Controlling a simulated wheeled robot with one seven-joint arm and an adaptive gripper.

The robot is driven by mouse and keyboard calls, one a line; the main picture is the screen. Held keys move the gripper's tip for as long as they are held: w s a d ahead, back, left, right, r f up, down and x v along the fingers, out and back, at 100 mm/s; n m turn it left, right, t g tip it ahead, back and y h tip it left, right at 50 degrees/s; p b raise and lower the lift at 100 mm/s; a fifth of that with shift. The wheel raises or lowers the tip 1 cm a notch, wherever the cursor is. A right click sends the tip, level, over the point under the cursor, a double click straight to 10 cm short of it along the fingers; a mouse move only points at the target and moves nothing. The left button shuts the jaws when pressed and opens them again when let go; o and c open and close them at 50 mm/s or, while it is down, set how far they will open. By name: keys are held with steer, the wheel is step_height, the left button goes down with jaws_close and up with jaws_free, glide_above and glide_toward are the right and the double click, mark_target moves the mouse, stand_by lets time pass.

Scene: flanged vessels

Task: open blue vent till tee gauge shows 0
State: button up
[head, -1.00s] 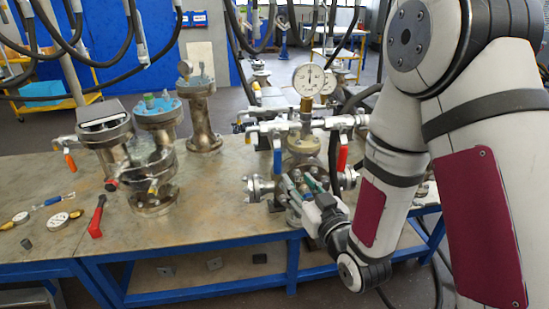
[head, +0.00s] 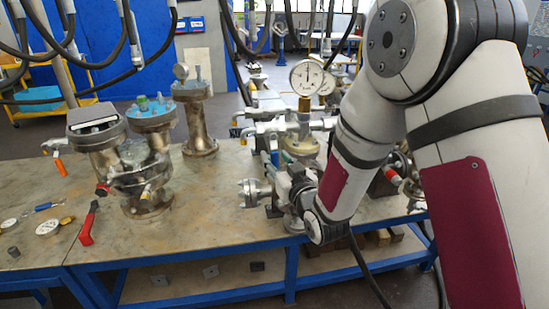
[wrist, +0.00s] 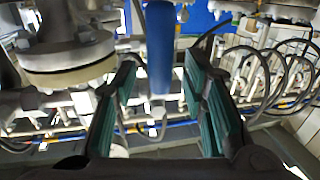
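The tee gauge (head: 307,76) is a white round dial above the valve tee (head: 300,122); its needle is too small to read surely. The blue vent handle (wrist: 160,48) hangs down in the wrist view, between the two green-padded fingers of my gripper (wrist: 160,66). The fingers are open, with a visible gap on each side of the handle.
A flanged vessel (head: 300,150) stands behind my gripper. Other flanged vessels (head: 145,165) stand at left on the bench (head: 215,215). A red-handled tool (head: 88,224) and loose gauges (head: 48,227) lie at far left. The bench middle is clear. Hoses (head: 125,75) hang above.

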steer(key=shift+x, duration=0.9)
steer(key=shift+c, duration=0.3)
jaws_close()
